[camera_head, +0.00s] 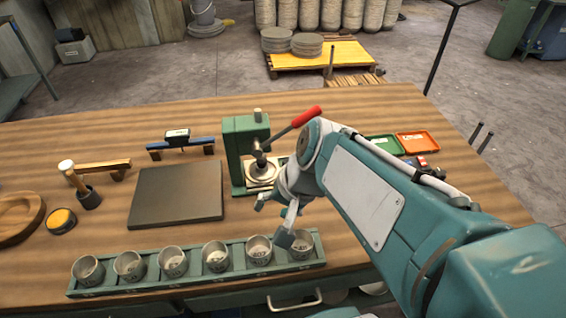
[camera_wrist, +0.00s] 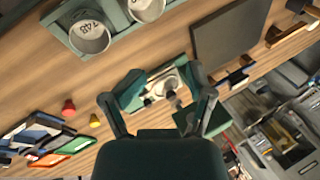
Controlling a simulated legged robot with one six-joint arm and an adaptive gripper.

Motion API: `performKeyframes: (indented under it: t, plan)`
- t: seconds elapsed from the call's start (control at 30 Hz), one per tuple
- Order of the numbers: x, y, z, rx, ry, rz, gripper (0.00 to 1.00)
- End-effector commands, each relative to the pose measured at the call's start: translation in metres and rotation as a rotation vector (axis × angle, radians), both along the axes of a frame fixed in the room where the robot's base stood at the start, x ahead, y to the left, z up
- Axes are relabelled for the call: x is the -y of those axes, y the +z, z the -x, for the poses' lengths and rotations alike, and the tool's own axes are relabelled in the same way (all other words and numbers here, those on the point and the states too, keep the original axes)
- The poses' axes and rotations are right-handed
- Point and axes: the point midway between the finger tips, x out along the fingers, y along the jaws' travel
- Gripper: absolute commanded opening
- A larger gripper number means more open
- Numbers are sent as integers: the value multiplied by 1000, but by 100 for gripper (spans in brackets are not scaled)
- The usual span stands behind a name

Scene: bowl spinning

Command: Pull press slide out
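The press (camera_head: 240,150) stands upright on the wooden table, with a green body and a red-tipped lever (camera_head: 306,117) angled up to the right. At its foot is a pale slide plate with a round metal seat (camera_head: 262,172). In the wrist view the press body (camera_wrist: 208,122) and the round seat (camera_wrist: 166,82) show beyond my fingers. My gripper (camera_head: 272,220) is open and empty, pointing down in front of the press, apart from the slide as far as I can see. In the wrist view my gripper's fingers (camera_wrist: 158,97) are spread wide.
A green rack with several metal cups (camera_head: 215,255) lies along the front edge. A dark square slab (camera_head: 176,194) lies left of the press. Green (camera_head: 383,145) and orange (camera_head: 417,142) trays sit to the right, behind my arm. Bare wood lies between slab and press.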

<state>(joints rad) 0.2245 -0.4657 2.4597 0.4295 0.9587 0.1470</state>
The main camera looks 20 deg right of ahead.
Motion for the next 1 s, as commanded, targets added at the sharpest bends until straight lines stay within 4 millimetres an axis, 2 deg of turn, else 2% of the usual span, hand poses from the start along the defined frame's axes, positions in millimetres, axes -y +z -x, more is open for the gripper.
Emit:
performKeyframes:
  t: [0.17, 0.37, 0.47, 0.7, 0.83, 0.9, 1.0]
  plan:
    - [10, -20, -29, -139, -323, -299, 67]
    - [38, -37, -67, -256, -696, -641, 67]
    - [61, -47, -85, -298, -885, -817, 67]
    - [136, -74, -118, -351, -1312, -1226, 67]
    - [165, -85, -124, -351, -1445, -1365, 67]
    - [173, -87, -125, -351, -1480, -1402, 67]
    - [174, -89, -128, -350, -1492, -1417, 67]
